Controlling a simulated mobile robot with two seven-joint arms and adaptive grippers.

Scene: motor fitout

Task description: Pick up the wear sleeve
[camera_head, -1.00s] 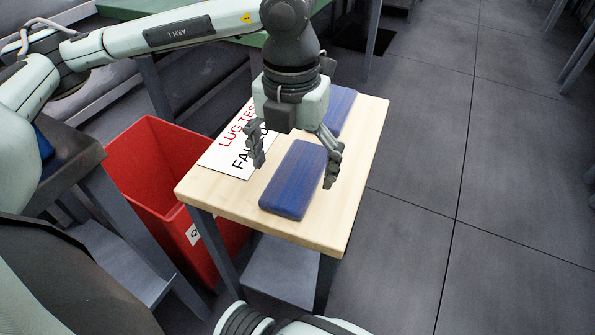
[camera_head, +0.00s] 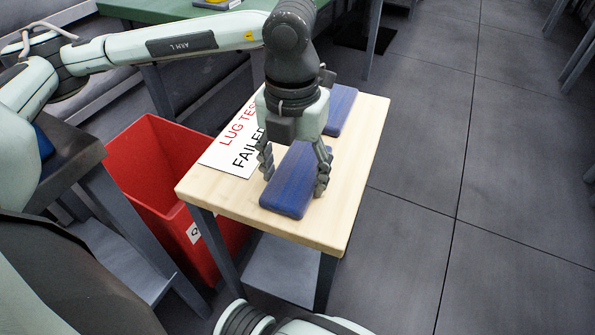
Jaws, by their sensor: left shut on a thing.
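A dark blue, rounded block (camera_head: 288,200) lies flat on the small wooden-topped table; it may be the wear sleeve, but nothing in view labels it. My left gripper (camera_head: 294,183) points down over it, with one finger along each long side, and is shut on it. The gripper's palm hides the block's far part. The block seems to rest still on the tabletop. A second, similar blue block (camera_head: 342,108) lies behind the gripper at the table's far end, partly hidden by the wrist. My right gripper is out of view.
A white sign reading "LUG TEST FAILED" (camera_head: 228,152) lies on the wooden tabletop (camera_head: 355,165), left of the gripper. A red bin (camera_head: 150,150) stands on the floor to the left. A green-topped table (camera_head: 150,8) is behind. Open floor lies right.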

